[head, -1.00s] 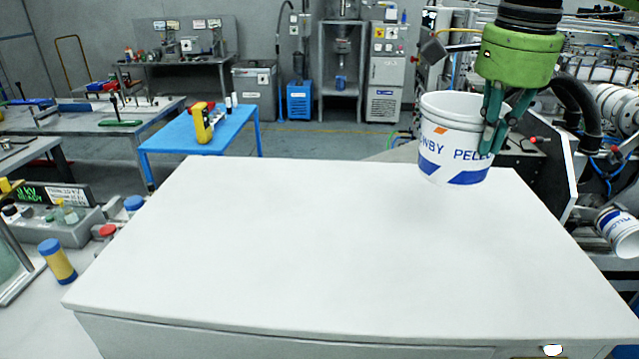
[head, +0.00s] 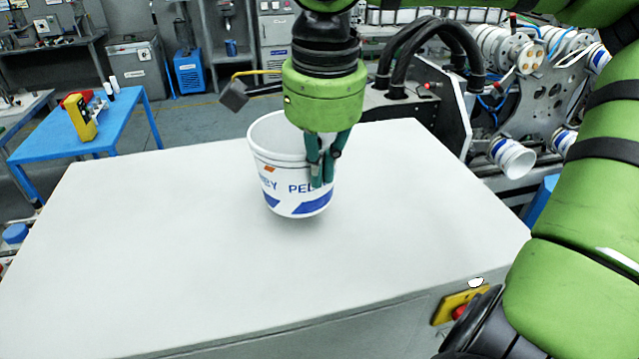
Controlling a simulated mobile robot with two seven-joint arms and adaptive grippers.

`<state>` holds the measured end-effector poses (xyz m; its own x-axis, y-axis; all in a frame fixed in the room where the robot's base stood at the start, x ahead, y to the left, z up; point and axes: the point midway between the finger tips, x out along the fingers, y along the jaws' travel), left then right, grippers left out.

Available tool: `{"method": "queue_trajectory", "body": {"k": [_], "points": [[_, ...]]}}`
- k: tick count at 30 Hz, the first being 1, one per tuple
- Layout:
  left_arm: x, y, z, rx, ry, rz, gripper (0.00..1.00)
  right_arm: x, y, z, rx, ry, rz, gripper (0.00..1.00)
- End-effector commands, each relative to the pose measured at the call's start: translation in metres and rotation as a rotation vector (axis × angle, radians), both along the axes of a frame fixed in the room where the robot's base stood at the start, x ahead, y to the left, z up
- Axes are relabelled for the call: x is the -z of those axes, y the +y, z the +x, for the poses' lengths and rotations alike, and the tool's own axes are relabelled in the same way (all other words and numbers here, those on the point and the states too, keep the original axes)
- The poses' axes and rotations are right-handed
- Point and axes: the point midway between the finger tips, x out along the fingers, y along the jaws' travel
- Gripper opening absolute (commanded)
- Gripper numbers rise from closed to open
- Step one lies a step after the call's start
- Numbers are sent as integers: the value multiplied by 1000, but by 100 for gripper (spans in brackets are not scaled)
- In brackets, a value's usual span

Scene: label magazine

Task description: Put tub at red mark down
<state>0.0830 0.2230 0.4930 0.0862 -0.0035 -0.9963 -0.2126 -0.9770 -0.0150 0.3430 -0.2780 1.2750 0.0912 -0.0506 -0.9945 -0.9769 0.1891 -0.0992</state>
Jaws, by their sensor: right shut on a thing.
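A white tub (head: 285,199) with blue print and an open top is upright over the white worktop (head: 180,260). A small orange-red mark (head: 268,169) shows on its wall, left of the fingers. My right gripper (head: 325,172) is shut on the tub's rim and wall on its right side, pointing down. The tub's bottom looks just above the worktop, with a soft shadow below it; I cannot tell if it touches. No red mark shows on the bare worktop. My left gripper is not in view.
The worktop around the tub is clear. A yellow box with a red button (head: 458,308) sits on its front side. Behind right is a machine holding other white tubs (head: 513,158). A blue table (head: 110,125) stands at the back left.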

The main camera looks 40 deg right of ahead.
Motion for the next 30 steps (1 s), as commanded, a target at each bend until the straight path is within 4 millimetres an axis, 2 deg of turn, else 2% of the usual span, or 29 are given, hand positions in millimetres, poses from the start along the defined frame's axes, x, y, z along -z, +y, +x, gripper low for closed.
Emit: {"method": "queue_trajectory", "body": {"k": [3,9,20,22,23,30], "points": [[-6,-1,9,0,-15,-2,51,12,1,-1,0,6,1,0],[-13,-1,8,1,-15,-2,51,37,1,-1,-1,3,0,0],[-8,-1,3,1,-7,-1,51,44,1,0,1,0,1,0],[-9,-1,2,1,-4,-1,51,43,1,0,1,0,1,22],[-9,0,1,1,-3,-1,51,43,1,0,1,0,0,30],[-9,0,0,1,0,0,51,42,1,0,0,1,0,30]]}}
